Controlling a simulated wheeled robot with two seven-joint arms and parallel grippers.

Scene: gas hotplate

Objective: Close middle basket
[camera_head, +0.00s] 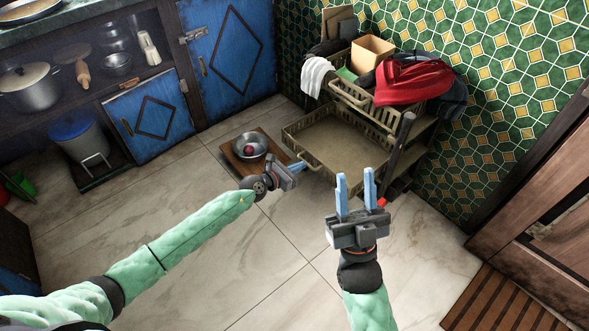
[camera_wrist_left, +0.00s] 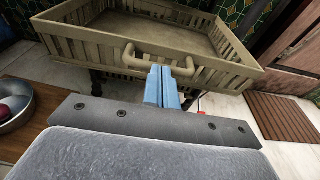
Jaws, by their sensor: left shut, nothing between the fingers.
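The middle basket (camera_head: 345,140) is a beige slatted drawer. It stands pulled out from a rack by the tiled wall and looks empty. My left gripper (camera_head: 299,166) is shut and empty at the front of the basket. In the left wrist view the basket (camera_wrist_left: 85,47) fills the top, and its curved handle (camera_wrist_left: 150,47) lies just beyond the blue fingertips (camera_wrist_left: 162,72). I cannot tell whether the fingers touch the handle. My right gripper (camera_head: 356,182) is open and empty, in front of the basket's right side.
The upper basket (camera_head: 352,95) holds clothes, including a red cloth (camera_head: 410,80), and a cardboard box (camera_head: 371,53). A metal bowl (camera_head: 249,145) stands on a wooden board (camera_head: 233,165) left of the basket. Blue cabinets (camera_head: 230,60) stand at the left. The tiled floor (camera_head: 270,245) in front is clear.

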